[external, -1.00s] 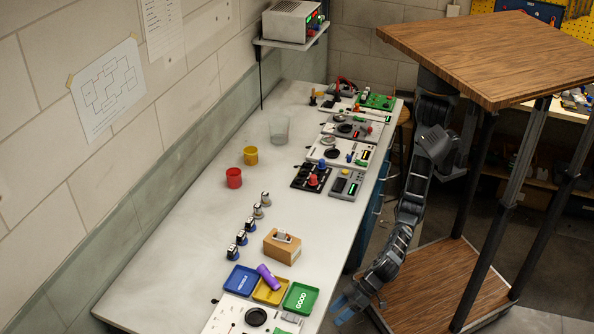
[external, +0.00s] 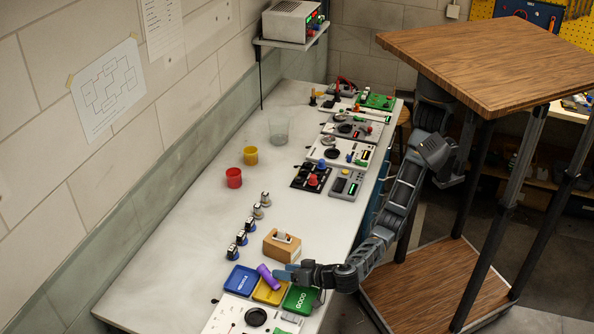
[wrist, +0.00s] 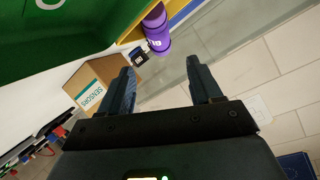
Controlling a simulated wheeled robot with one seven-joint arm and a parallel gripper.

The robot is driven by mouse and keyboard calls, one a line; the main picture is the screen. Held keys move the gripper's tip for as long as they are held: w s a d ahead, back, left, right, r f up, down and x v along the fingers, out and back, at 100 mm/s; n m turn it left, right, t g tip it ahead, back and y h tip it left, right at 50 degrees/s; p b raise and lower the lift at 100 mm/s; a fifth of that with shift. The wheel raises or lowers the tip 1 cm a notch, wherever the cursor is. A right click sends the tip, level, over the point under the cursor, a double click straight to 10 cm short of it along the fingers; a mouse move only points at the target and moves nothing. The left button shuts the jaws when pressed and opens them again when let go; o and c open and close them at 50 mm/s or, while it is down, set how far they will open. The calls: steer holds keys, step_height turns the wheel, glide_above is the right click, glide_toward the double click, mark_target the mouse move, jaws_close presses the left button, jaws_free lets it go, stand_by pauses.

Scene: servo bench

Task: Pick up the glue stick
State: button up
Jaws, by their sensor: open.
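The purple glue stick (external: 268,277) leans in the yellow tray (external: 262,297), between the blue and green trays. In the wrist view the glue stick (wrist: 157,31) shows at the top, beyond my fingertips, with white lettering on its side. My gripper (external: 279,273) is just right of the glue stick in the external view, at about the height of the trays. In the wrist view my gripper (wrist: 160,68) has its two fingers apart with nothing between them. I cannot tell whether a finger touches the stick in the external view.
The green GOOD tray (external: 300,299) lies under and beside my gripper, and the blue tray (external: 242,280) is on the far side. A cardboard sensors box (external: 282,250) stands close behind; it also shows in the wrist view (wrist: 91,82). Several small sensors stand left of it.

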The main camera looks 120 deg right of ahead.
mark_target(266, 269)
steer(key=p+x, duration=0.1)
steer(key=x, duration=0.6)
steer(key=shift+w+f+p, duration=0.1)
steer(key=shift+w+p, duration=0.05)
steer(key=shift+p, duration=0.25)
steer(key=shift+c, duration=0.4)
jaws_close()
